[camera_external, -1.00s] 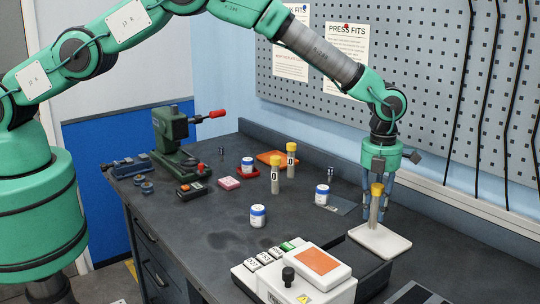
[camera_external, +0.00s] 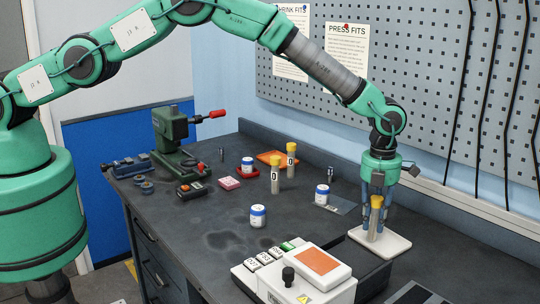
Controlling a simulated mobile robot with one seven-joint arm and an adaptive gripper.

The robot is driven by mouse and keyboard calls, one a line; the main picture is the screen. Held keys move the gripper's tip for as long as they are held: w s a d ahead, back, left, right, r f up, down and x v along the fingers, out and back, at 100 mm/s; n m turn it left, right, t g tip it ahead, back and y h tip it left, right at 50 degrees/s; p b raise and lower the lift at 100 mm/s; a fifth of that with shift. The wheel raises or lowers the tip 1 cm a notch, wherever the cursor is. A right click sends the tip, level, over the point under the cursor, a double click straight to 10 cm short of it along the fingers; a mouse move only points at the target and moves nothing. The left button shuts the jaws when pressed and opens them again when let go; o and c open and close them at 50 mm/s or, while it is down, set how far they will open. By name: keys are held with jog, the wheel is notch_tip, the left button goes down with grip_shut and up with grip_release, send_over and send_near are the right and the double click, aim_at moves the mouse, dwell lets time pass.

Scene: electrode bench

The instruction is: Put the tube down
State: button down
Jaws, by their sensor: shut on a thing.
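A tube with a yellow cap (camera_external: 376,203) stands upright at the white tray (camera_external: 398,245) on the right of the bench. My gripper (camera_external: 376,208) points down from above and is shut on this tube near its cap. The tube's lower end is close to the tray's surface; I cannot tell whether it touches. Two more yellow-capped tubes stand on the bench: one in the middle (camera_external: 275,175) and one behind it to the right (camera_external: 291,158).
A white device with an orange panel (camera_external: 318,262) is in front. A green press (camera_external: 175,145) stands at the back left.

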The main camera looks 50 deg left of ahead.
aim_at(377, 198)
jog(key=shift+f, duration=0.1)
jog(key=c, duration=1.5)
grip_release()
notch_tip(377, 198, up, 12)
jog(key=shift+r+b, duration=0.1)
jog(key=shift+b, duration=0.25)
